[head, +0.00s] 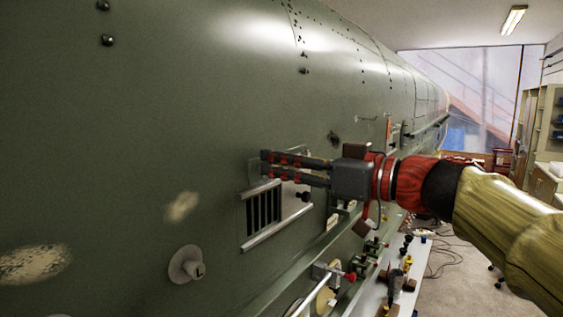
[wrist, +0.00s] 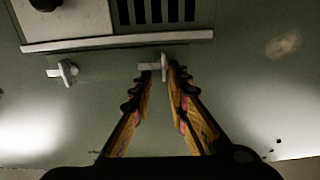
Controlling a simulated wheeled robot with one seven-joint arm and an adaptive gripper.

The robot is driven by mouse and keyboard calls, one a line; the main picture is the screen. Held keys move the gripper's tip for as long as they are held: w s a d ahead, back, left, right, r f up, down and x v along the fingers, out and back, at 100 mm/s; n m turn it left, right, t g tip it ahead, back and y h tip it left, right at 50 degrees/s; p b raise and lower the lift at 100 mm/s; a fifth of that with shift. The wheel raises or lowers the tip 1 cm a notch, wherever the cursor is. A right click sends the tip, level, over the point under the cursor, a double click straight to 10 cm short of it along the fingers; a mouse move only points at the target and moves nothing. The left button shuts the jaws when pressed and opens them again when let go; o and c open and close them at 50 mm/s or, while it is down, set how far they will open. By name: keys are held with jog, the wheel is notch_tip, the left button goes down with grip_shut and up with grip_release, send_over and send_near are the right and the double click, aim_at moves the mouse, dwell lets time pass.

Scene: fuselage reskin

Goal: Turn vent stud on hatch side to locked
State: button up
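The vent (head: 262,215) is a dark slatted grille on the green fuselage side, with pale bars above and below; it also shows at the top of the wrist view (wrist: 155,12). A small pale stud (wrist: 153,66) sits beside the bar, at my fingertips. A second similar stud (wrist: 63,72) is to its left, clear of my fingers. My gripper (head: 264,164) reaches in from the right, just above the vent; its narrowly spaced fingertips also show in the wrist view (wrist: 160,74). The fingers are partly apart; whether they touch the stud is unclear. They hide the studs in the head view.
A round fitting marked L (head: 187,265) projects from the skin at lower left. A dark knob (head: 305,196) is on the panel right of the grille. Clamps and red-handled tools (head: 348,276) stand along the bench below. The skin left of the vent is mostly clear.

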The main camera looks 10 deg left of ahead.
jog(key=shift+w+d, duration=0.15)
grip_shut()
jog(key=shift+w+d+f+m+b, duration=0.15)
jog(key=shift+f+m+b, duration=0.7)
jog(key=shift+m, duration=2.15)
jog(key=shift+w+a+f+m+b, duration=0.15)
jog(key=shift+f+m+b, duration=0.7)
jog(key=shift+m, duration=2.15)
jog(key=shift+w+d+f+m+b, duration=0.3)
jog(key=shift+m+b, duration=1.05)
jog(key=shift+m, duration=1.65)
jog(key=shift+s+a+f, duration=0.1)
jog(key=shift+s+a, duration=0.05)
jog(key=o, duration=0.6)
grip_release()
jog(key=shift+s, duration=0.1)
jog(key=o, duration=0.6)
jog(key=shift+a+r, duration=0.15)
jog(key=shift+r, duration=0.2)
jog(key=shift+o, duration=0.2)
jog(key=shift+r, duration=0.1)
